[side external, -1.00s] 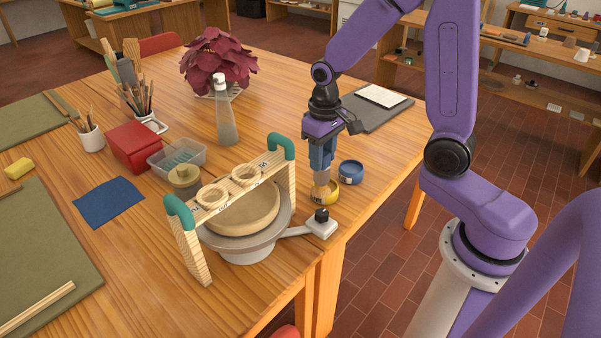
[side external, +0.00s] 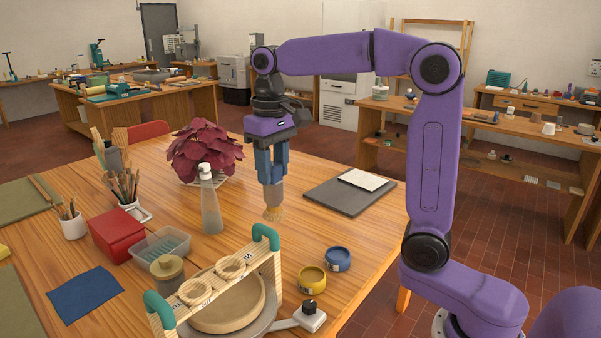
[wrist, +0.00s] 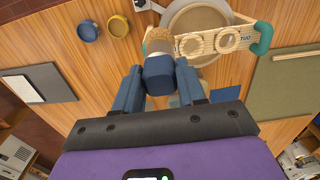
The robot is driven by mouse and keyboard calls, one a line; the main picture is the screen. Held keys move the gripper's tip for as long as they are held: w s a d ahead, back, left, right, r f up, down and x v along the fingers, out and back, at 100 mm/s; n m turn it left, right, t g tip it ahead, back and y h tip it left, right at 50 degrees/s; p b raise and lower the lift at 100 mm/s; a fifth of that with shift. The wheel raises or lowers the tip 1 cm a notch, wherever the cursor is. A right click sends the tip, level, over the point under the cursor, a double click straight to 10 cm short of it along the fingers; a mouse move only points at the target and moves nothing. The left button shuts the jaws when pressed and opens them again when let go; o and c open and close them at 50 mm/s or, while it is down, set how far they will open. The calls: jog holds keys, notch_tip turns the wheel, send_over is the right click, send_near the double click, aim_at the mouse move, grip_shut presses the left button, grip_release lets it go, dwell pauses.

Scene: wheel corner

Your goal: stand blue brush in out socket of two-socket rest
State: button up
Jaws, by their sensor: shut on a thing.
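My gripper (side external: 271,178) is shut on the blue brush (side external: 273,201), holding it bristles down in the air above the table, behind the rest. In the wrist view the brush (wrist: 158,72) shows a blue body and tan bristles between my fingers. The two-socket rest (side external: 265,272) is a pale wooden bar with teal corners and two wooden rings, spanning the wheel. Its near-left ring (side external: 196,299) is the out socket; lettering like OUT shows beside that ring (wrist: 228,48) in the wrist view. The other ring (side external: 230,275) is farther right. Both rings look empty.
A wheel with a tan disc (side external: 232,312) lies under the rest. A yellow pot (side external: 311,281) and blue pot (side external: 338,260) stand right of it.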

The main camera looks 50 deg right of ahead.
jog(key=w+a+f, duration=0.1)
jog(key=w+a, duration=0.3)
jog(key=a, duration=0.5)
jog(key=w+a+f, duration=0.1)
jog(key=w+a, duration=0.2)
jog(key=a, duration=0.5)
jog(key=shift+w+a+f, duration=0.15)
jog(key=shift+f, duration=1.95)
notch_tip(320, 180, down, 7)
notch_tip(320, 180, down, 7)
dwell(1.7)
jog(key=o, duration=1.6)
jog(key=shift+r, duration=0.1)
